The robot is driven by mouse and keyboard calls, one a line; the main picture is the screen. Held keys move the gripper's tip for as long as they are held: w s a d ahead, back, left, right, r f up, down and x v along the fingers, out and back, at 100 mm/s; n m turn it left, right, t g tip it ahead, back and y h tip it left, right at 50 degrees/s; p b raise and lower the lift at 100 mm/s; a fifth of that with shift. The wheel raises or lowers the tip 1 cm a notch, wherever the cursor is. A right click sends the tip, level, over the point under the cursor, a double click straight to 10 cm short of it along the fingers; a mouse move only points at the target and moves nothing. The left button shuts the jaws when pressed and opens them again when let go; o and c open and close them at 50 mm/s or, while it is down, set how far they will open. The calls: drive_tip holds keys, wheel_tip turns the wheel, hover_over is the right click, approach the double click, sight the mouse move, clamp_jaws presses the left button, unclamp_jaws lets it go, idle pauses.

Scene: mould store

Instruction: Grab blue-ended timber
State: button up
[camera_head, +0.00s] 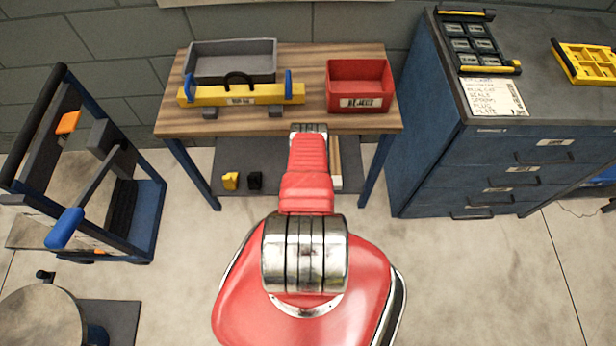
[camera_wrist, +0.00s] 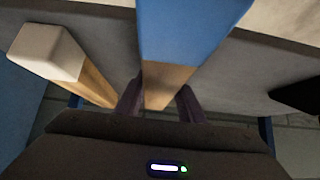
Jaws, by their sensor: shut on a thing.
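The blue-ended timber (camera_wrist: 190,35) fills the top middle of the wrist view, its blue part towards the top and bare wood towards my gripper (camera_wrist: 160,102). My two dark fingers sit on either side of the bare wood and are shut on it. A white-ended timber (camera_wrist: 48,48) lies to the left of it in the wrist view, apart from the fingers. In the head view my red arm hides my gripper and the held timber; part of a pale timber (camera_head: 336,160) shows just right of the arm, below the table.
A wooden table (camera_head: 300,70) with blue legs stands over the spot. On it are a grey tray (camera_head: 235,68), a yellow bar (camera_head: 242,94) and a red bin (camera_head: 360,82). Yellow (camera_head: 230,181) and black (camera_head: 255,181) blocks lie below. A blue cabinet (camera_head: 500,150) stands right, a trolley (camera_head: 140,210) left.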

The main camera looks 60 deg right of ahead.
drive_tip(key=c, duration=0.4)
drive_tip(key=shift+r, duration=0.1)
drive_tip(key=shift+c, duration=0.2)
drive_tip(key=shift+r, duration=4.9)
